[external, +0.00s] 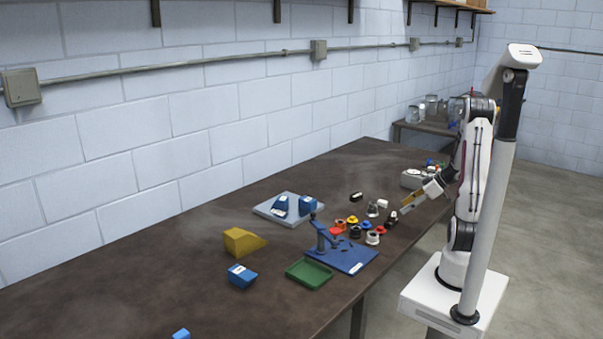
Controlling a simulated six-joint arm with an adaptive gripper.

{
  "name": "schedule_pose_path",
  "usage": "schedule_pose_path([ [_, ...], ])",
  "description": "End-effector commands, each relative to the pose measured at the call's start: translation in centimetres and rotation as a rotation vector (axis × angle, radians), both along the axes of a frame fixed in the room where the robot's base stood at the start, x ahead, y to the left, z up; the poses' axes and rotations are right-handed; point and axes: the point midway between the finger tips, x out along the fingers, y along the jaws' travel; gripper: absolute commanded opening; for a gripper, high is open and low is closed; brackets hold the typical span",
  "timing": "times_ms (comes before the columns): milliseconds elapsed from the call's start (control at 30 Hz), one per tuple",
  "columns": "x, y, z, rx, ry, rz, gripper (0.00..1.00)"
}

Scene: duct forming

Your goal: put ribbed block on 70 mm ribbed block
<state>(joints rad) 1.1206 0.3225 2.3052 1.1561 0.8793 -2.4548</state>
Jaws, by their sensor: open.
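Ribs are too small to make out, so I cannot tell which block is the ribbed block and which the 70 mm one. Two blue blocks, a left one (281,206) and a right one (307,205), sit on a light grey plate (268,213). Another blue block (242,276) with a pale label lies on the bare table in front. A blue piece (181,334) is cut off by the bottom edge. My gripper (404,210) is open at the table's right side, low near small round parts and apart from these blue blocks. It appears empty.
A yellow wedge-shaped block (243,242) lies left of centre. A blue stand (343,256) and a green tray (309,273) are near the front edge. Several small coloured round parts (353,220) lie between the stand and my gripper. The table's left part is mostly clear.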

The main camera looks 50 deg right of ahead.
Motion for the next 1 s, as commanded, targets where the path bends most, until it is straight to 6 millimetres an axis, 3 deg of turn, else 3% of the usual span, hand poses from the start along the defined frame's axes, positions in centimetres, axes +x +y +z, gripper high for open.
schedule_pose_path([
  [767,-0.5,0.0,0.6,0.002,0.003,0.001,0.51],
  [1000,0.1,2.2,1.7,0.022,0.037,0.022,0.51],
])
